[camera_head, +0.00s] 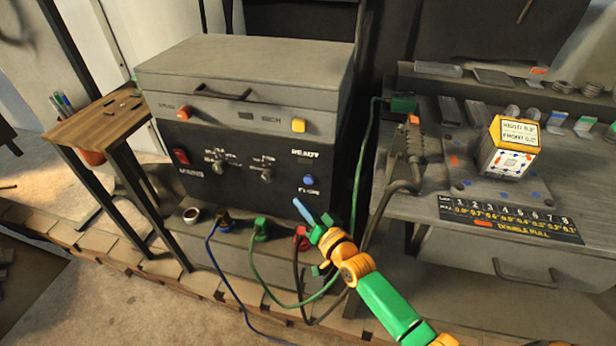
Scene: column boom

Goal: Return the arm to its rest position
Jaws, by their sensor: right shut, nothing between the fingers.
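My right arm, green and orange, comes in from the bottom right. My right gripper (302,208) is shut and empty, its pale blue fingers pointing up and left in front of the lower part of the grey machine (240,65). The fingertips show just below the blue button (308,180) on the machine's black panel (233,193); the gap in depth between them cannot be told. My left gripper is not in view.
Green, blue and black cables (352,200) hang near my right arm. A workbench (440,255) on the right bears a printed box (511,148) and a number strip (510,220). A small wooden table (90,128) stands at left. Floor (130,300) at lower left is open.

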